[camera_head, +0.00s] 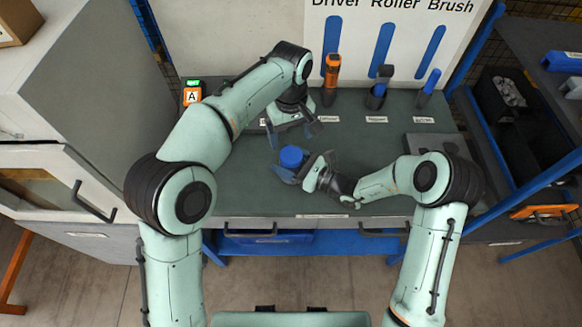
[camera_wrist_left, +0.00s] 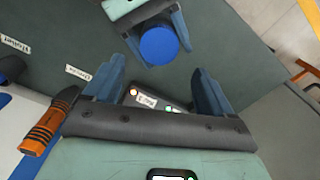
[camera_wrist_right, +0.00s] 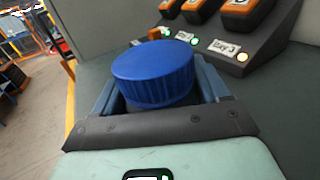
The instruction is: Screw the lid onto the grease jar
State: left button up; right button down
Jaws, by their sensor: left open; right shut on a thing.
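The blue ribbed lid (camera_head: 291,156) sits on top of the dark grease jar, whose body (camera_wrist_right: 165,103) shows only a little below it in the right wrist view. Whether the lid is fully seated I cannot tell. My right gripper (camera_head: 287,172) is shut around the jar from the side, just below the lid. My left gripper (camera_head: 294,136) is open and empty, a little behind the lid and apart from it. In the left wrist view the lid (camera_wrist_left: 159,45) shows beyond the left gripper's open fingers, between the right gripper's fingers.
An orange driver (camera_head: 331,72) stands at the bench's back, with other tools in holders to its right. A device with orange units (camera_wrist_right: 240,45) and small lights stands beyond the jar in the right wrist view.

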aim_at(291, 156)
pick_arm(q)
jog(key=shift+f, duration=4)
jog(key=c, duration=1.1)
jog(key=m, duration=0.3)
jog(key=shift+m, duration=0.4)
jog(key=m, duration=0.4)
jog(key=shift+m, duration=0.3)
jog(key=m, duration=0.6)
jog(key=shift+w, duration=0.1)
jog(key=o, duration=1.1)
jog(key=shift+o, duration=0.7)
jog(key=shift+d, duration=0.1)
